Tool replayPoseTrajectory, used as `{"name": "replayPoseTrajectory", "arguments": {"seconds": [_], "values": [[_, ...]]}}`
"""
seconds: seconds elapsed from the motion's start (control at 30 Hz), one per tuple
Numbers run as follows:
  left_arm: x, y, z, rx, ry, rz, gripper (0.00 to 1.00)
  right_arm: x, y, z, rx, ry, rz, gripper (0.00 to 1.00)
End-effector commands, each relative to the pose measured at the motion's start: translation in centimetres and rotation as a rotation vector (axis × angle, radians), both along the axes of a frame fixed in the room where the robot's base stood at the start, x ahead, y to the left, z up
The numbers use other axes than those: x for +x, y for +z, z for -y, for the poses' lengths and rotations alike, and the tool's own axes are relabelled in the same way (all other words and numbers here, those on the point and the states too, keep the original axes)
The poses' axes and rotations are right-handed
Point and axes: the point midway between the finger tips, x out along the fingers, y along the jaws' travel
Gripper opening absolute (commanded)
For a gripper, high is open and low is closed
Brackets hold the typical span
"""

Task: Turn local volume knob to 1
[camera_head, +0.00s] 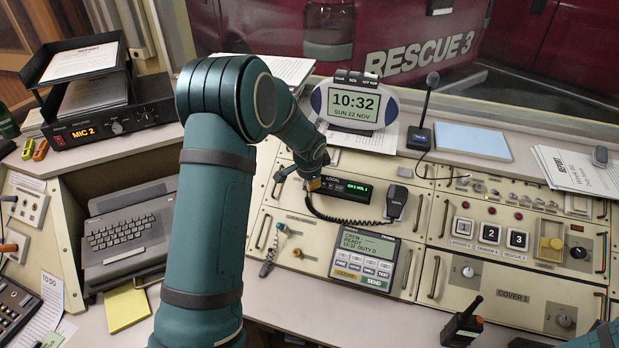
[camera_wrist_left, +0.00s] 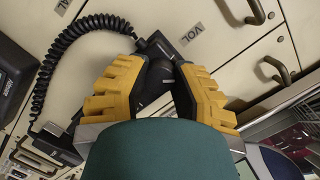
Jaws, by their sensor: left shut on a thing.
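The local radio unit (camera_head: 346,187) is a black box on the sloped console, with a green display that seems to read CH 2 VOL 1. My left gripper (camera_head: 312,184) is at the left end of this unit, under my wrist. In the left wrist view my left gripper (camera_wrist_left: 158,85) has its yellow fingers shut on the dark volume knob (camera_wrist_left: 159,71), one on each side. In the head view the knob is hidden by my gripper. The knob's pointer mark cannot be made out.
A coiled cord (camera_head: 345,219) runs below the unit to a handset (camera_head: 396,202) at its right. A keypad panel (camera_head: 364,259) is below. A clock (camera_head: 352,103) and a desk microphone (camera_head: 424,120) stand behind.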

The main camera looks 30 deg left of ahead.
Motion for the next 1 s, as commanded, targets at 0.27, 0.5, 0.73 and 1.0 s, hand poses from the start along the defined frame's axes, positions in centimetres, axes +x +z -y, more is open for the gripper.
{"name": "replayPoseTrajectory", "arguments": {"seconds": [0.27, 0.5, 0.73, 1.0], "values": [[-0.1, -0.2, -0.1, 0.000, 0.003, -0.005, 0.61, 0.0, 0.0, 0.0, 0.000, 0.000, 0.000, 0.39], [-0.1, 0.1, 0.0, 0.000, 0.002, -0.002, 0.61, 0.0, 0.0, 0.0, 0.000, 0.000, 0.000, 0.39], [-1.0, 2.6, 0.5, -0.001, 0.002, 0.003, 0.61, 0.0, 0.0, 0.0, 0.000, 0.000, 0.000, 0.39], [-3.1, 7.6, 1.6, -0.001, 0.001, 0.001, 0.61, 0.0, 0.0, 0.0, 0.000, 0.000, 0.000, 0.39]]}}
